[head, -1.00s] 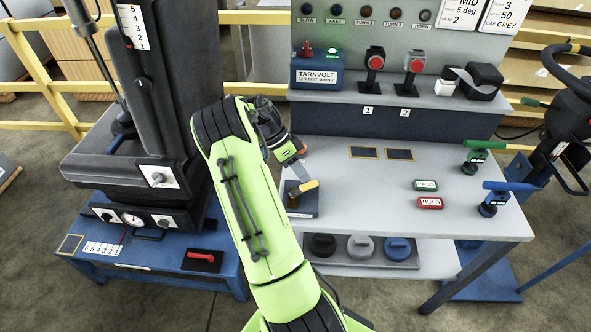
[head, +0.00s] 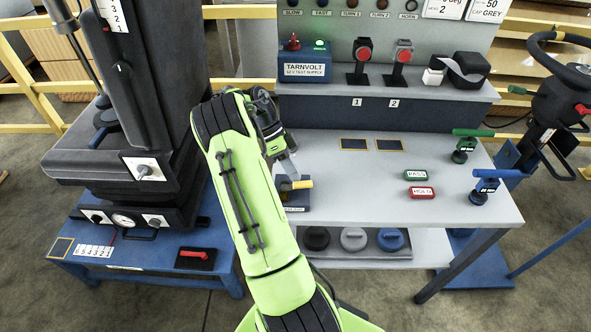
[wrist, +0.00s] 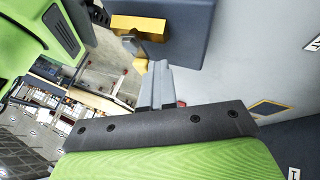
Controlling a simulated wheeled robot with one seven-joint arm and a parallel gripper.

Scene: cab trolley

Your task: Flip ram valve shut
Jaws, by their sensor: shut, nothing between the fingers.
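A yellow-handled lever (head: 298,184) sits on a small dark blue block (head: 298,208) at the bench's left edge. I take it for the ram valve, but its label is too small to read. The handle lies nearly level, pointing right. In the wrist view the yellow handle (wrist: 138,27) and a grey metal piece show beside the dark block (wrist: 185,45). My gripper (head: 291,173) is shut and empty, its tips just above or at the handle. The fingers also show in the wrist view (wrist: 158,70), close to the metal piece; I cannot tell whether they touch.
The grey bench (head: 350,185) holds green and red signs and two clamp-like pieces with green (head: 465,142) and blue (head: 487,184) handles. A supply box (head: 305,65) and red buttons stand behind. A dark machine (head: 140,120) on a blue base is left. The bench's middle is clear.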

